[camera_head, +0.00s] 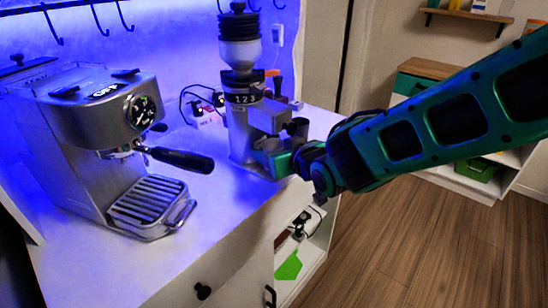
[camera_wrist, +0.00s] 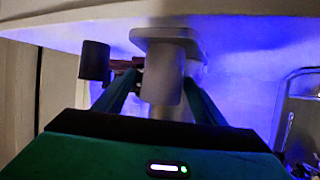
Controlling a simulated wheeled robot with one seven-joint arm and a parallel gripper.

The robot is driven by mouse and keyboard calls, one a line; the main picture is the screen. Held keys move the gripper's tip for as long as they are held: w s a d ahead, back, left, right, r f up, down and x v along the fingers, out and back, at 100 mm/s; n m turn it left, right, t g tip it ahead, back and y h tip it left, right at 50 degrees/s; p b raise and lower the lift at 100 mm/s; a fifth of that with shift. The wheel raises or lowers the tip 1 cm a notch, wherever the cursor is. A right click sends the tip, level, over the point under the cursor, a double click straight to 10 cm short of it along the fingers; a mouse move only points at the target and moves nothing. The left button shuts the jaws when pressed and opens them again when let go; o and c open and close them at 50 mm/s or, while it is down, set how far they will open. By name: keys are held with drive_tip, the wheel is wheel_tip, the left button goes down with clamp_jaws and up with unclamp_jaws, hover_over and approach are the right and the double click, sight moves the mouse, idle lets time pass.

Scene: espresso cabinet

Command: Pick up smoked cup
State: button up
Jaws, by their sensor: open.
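My gripper (camera_head: 272,158) is open at the front of the coffee grinder (camera_head: 240,85), low over the counter. The wrist view seems upside down, with the counter at its top. There, a smoky grey cylinder (camera_wrist: 162,75), which looks like the smoked cup, stands on a square plate between the two spread fingers of my gripper (camera_wrist: 158,95). I cannot tell whether either finger touches it. A darker cup-like cylinder (camera_wrist: 94,60) is outside the fingers at the left; a dark cylinder (camera_head: 298,127) also shows right of the grinder in the head view.
A steel espresso machine (camera_head: 95,140) with a black-handled portafilter (camera_head: 180,159) stands at the left. White counter (camera_head: 195,215) between it and the grinder is clear. A power strip (camera_head: 205,108) with cables lies behind. The counter's front edge runs below my arm.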

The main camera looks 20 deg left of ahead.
drive_tip(key=shift+c, duration=0.6)
drive_tip(key=c, duration=1)
drive_tip(key=shift+r, duration=0.1)
drive_tip(key=shift+c, duration=0.2)
